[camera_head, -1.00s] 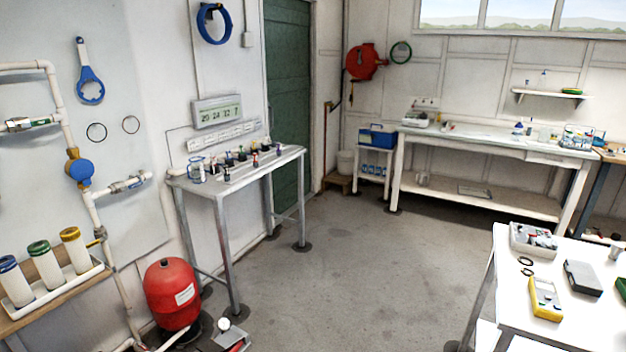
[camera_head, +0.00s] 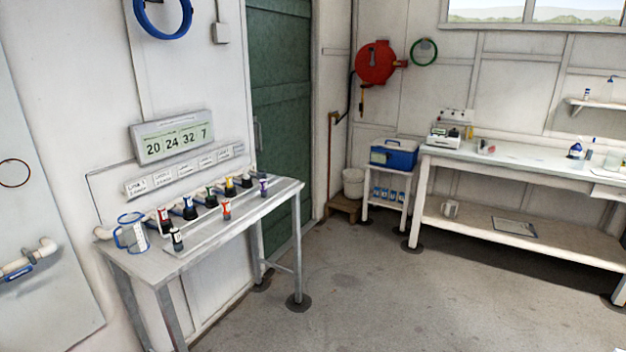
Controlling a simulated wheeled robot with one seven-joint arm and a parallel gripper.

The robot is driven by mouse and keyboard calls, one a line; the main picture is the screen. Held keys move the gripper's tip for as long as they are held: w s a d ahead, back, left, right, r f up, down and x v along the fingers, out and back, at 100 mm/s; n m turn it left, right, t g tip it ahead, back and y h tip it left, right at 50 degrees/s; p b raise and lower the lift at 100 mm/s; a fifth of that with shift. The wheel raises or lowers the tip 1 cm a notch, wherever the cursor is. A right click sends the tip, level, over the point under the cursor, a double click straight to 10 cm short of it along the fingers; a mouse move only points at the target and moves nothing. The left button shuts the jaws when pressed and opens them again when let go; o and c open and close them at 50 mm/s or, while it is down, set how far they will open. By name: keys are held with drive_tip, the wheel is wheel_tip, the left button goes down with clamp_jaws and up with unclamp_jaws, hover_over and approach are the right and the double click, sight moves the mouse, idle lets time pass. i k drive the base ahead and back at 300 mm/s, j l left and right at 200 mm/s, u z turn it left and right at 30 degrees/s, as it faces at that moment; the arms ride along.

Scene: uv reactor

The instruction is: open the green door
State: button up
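The green door (camera_head: 284,110) stands in the left wall, behind the narrow side table. It looks shut in its frame. A slim upright handle (camera_head: 257,134) shows near its left edge. The side table hides the door's lower left part. My gripper is not in view.
The metal side table (camera_head: 225,232) with several small bottles and a measuring jug (camera_head: 131,234) stands left, in front of the door. A white bucket (camera_head: 353,183), a small stand with a blue box (camera_head: 394,153) and a long bench (camera_head: 520,165) line the back. The floor (camera_head: 390,300) between is clear.

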sight(278, 31)
drive_tip(key=i, duration=1.35)
drive_tip(key=i+l+u, duration=0.1)
drive_tip(key=i, duration=1.3)
drive_tip(key=i+l, duration=0.15)
drive_tip(key=i, duration=1.2)
drive_tip(key=i+l+u, duration=0.1)
drive_tip(key=i+u, duration=0.2)
drive_tip(key=i, duration=0.15)
drive_tip(key=i+l+u, duration=0.3)
drive_tip(key=i, duration=0.15)
drive_tip(key=i+l+u, duration=0.25)
drive_tip(key=i, duration=0.2)
